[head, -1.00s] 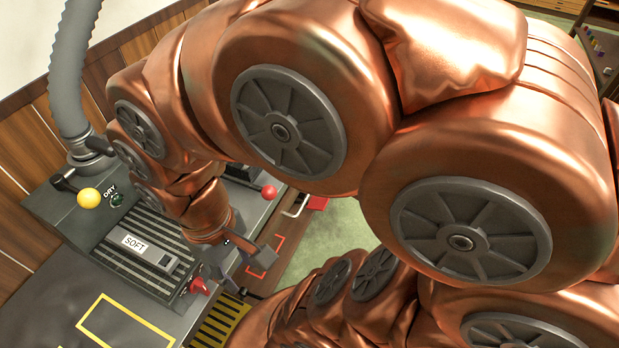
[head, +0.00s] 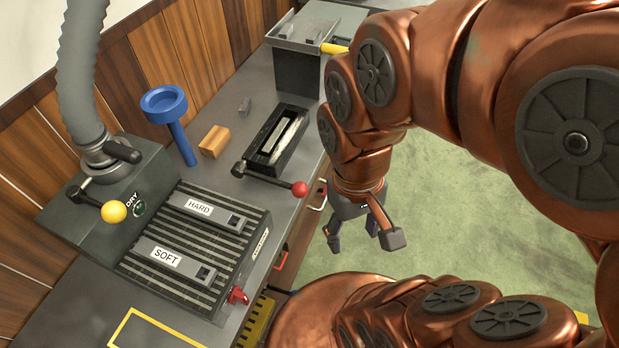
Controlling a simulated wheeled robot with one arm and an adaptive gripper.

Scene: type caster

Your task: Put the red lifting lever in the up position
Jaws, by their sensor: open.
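A lever with a red ball knob (head: 300,189) reaches out to the right from a black pivot at the left of the black casting block (head: 262,160). Its arm lies low, about level along the block's front. A smaller red handle (head: 238,296) sticks out at the front right corner of the ribbed panel (head: 190,250) labelled HARD and SOFT. My gripper (head: 363,241) is open and empty, pointing down over the green floor, right of and apart from both red parts.
A lever with a yellow knob (head: 113,211) stands by the DRY label under a grey hose (head: 80,80). A blue funnel-like cup (head: 164,104) and a wooden block (head: 214,141) are behind. A grey box (head: 300,72) stands at the back. The floor (head: 440,180) right of the bench is clear.

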